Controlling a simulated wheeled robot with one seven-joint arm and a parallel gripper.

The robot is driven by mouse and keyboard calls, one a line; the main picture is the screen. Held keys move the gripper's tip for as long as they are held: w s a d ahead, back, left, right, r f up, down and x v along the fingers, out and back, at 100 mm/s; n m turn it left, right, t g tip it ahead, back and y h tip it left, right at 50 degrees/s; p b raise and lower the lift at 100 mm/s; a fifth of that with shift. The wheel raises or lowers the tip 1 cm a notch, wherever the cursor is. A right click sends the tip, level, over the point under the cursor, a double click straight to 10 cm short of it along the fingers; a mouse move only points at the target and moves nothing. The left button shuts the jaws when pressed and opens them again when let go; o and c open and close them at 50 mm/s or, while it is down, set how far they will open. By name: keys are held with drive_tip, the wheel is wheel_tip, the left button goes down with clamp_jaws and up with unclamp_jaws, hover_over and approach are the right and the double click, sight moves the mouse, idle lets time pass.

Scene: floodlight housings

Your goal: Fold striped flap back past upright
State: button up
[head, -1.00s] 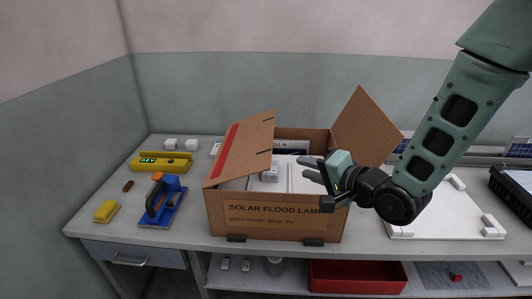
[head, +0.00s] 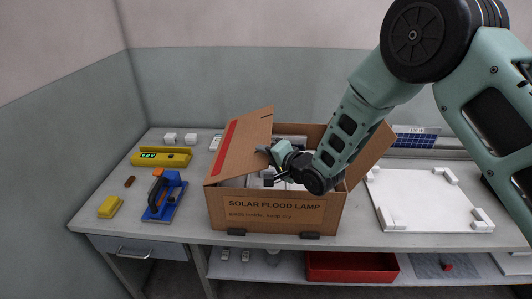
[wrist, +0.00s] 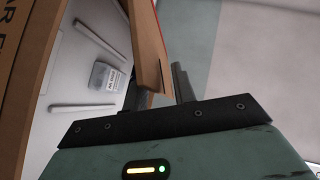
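The striped flap (head: 241,146) is the cardboard flap with a red stripe on the left of the solar flood lamp box (head: 275,214). It stands up and leans inward over the opening. My gripper (head: 266,166) is at the flap's right edge, over the box, with its fingers spread apart. In the wrist view the flap (wrist: 149,45) comes down edge-on close to my gripper, with one dark finger (wrist: 182,82) just right of it. The other finger is hard to make out there. I cannot tell whether the fingers touch the flap.
The box's right flap (head: 375,150) stands outward behind my arm. A blue tool (head: 165,196), a yellow level (head: 161,157) and a yellow block (head: 110,207) lie left of the box. A white panel (head: 425,205) lies to the right. White parts and a small block (wrist: 104,77) are inside.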

clamp_jaws()
idle(1.4)
